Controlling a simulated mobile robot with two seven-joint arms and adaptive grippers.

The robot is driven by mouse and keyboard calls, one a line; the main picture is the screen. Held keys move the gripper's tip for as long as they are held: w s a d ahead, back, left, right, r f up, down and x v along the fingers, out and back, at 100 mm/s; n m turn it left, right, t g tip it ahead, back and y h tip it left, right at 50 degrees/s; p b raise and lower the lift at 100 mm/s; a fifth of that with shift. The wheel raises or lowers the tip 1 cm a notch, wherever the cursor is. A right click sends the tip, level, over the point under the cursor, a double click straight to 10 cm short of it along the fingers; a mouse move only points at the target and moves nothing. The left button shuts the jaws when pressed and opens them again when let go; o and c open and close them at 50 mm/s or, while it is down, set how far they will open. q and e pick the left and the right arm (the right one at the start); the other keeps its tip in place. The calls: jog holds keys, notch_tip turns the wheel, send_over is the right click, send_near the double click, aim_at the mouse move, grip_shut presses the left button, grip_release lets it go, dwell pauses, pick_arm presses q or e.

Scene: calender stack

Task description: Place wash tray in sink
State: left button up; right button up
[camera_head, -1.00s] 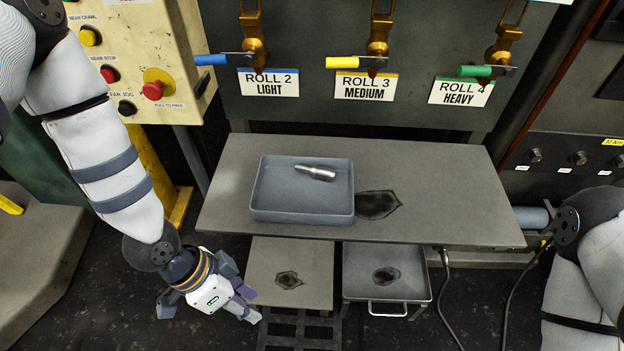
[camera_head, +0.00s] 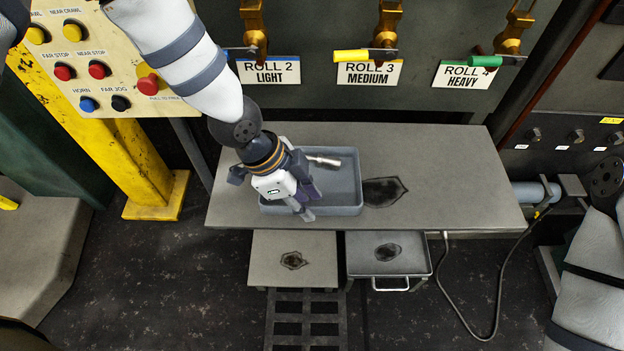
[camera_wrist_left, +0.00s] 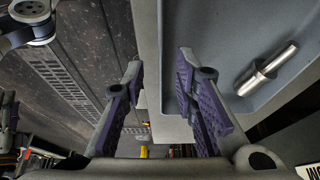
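The blue-grey wash tray (camera_head: 342,211) sits on the grey bench, partly covered by my left gripper. A stepped metal cylinder (camera_head: 324,161) lies in it; it also shows in the left wrist view (camera_wrist_left: 267,68). My left gripper (camera_head: 310,206) is at the tray's near-left side, pointing down. In the left wrist view its purple-padded fingers (camera_wrist_left: 160,63) are spread apart, with the tray's wall between them. Contact with the wall cannot be told. My right arm is at the right edge; its gripper is out of view. I cannot make out a sink.
The bench (camera_head: 465,185) has clear room right of the tray, beside a dark stain (camera_head: 384,192). Below it are a stained plate (camera_head: 272,270) and a shallow tray with a handle (camera_head: 389,284). A cable hangs at the right. Valve levers and a button panel (camera_head: 120,70) stand behind.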

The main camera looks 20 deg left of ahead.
pick_arm(q)
jog(key=shift+x, duration=0.9)
jog(key=shift+a+r, duration=0.1)
jog(key=shift+a, duration=0.05)
grip_shut()
